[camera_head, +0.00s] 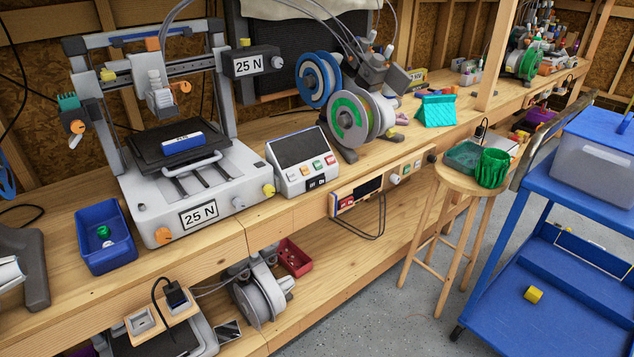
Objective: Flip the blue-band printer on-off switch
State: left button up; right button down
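The printer with a blue band (150,36) on its top bar stands on the bench at the left. Its white base (212,200) carries a "25 N" label, an orange knob and a yellow knob. A blue and white block lies on its dark bed (165,150). A control box (300,160) with a dark screen, coloured buttons and a small black switch-like part (317,183) stands to its right. I cannot tell which part is the printer's on-off switch. Neither of my grippers can be made out in the head view.
A blue bin (104,237) stands left of the printer, beside a grey object at the left edge. Sockets with a black plug (177,297) sit below the bench edge. A wooden stool (460,180) and a blue cart (560,275) stand at the right. Grey floor shows between.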

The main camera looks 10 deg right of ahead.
aim_at(318, 181)
jog(key=i+l+u, duration=0.2)
jog(key=i, duration=0.25)
jog(key=i+l+u, duration=0.2)
jog(key=i+l, duration=0.2)
